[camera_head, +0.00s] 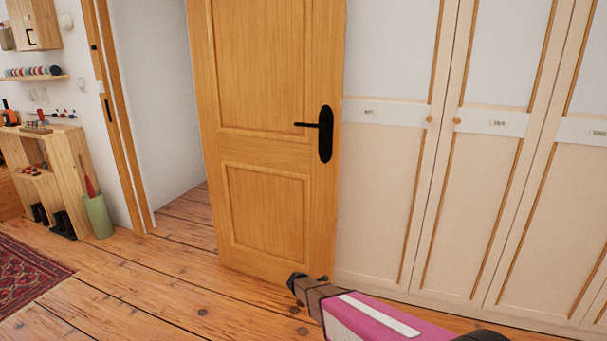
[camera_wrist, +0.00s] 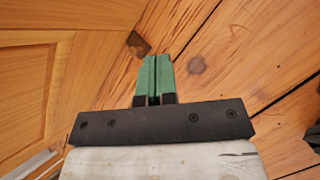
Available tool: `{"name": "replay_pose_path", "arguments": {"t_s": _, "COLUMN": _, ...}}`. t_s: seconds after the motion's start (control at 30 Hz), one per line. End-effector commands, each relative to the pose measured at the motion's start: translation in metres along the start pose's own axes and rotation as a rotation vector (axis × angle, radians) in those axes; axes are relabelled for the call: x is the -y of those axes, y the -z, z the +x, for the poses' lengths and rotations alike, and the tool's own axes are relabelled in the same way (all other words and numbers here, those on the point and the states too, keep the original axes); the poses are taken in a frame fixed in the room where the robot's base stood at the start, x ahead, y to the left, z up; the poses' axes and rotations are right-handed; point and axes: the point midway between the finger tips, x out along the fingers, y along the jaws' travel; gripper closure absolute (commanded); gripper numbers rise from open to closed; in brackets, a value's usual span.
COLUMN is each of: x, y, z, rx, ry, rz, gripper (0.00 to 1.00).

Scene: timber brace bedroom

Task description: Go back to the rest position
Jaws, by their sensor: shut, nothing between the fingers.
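My gripper (camera_wrist: 154,80) shows in the wrist view with its two green fingers side by side and shut, nothing between them. It points down toward the plank floor (camera_wrist: 225,70), with the wooden door's panelled face at the left of that view. In the head view my pink arm reaches in from the bottom right, in front of the lower part of the wooden door (camera_head: 265,150). The fingers cannot be made out in the head view. The door stands open beside a doorway and has a black handle (camera_head: 325,133).
Pale wardrobe doors (camera_head: 390,190) line the right side, close to my arm. At the left are a wooden shelf unit (camera_head: 65,165), a green bin (camera_head: 97,215) and a red patterned rug (camera_head: 25,270). The floor (camera_head: 150,285) between rug and door is clear.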

Motion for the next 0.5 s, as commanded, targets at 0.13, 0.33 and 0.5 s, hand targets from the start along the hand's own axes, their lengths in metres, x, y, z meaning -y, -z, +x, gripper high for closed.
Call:
{"name": "replay_pose_path", "arguments": {"t_s": 0.13, "x": 0.044, "y": -0.082, "z": -0.064, "rx": -0.027, "ry": 0.133, "rz": 0.422, "gripper": 1.00}}
{"name": "replay_pose_path", "arguments": {"t_s": 0.33, "x": 0.107, "y": -0.162, "z": -0.148, "rx": -0.056, "ry": 0.345, "rz": 1.001, "gripper": 1.00}}
{"name": "replay_pose_path", "arguments": {"t_s": 0.5, "x": 0.158, "y": -0.206, "z": -0.223, "rx": -0.072, "ry": 0.544, "rz": 1.450, "gripper": 1.00}}
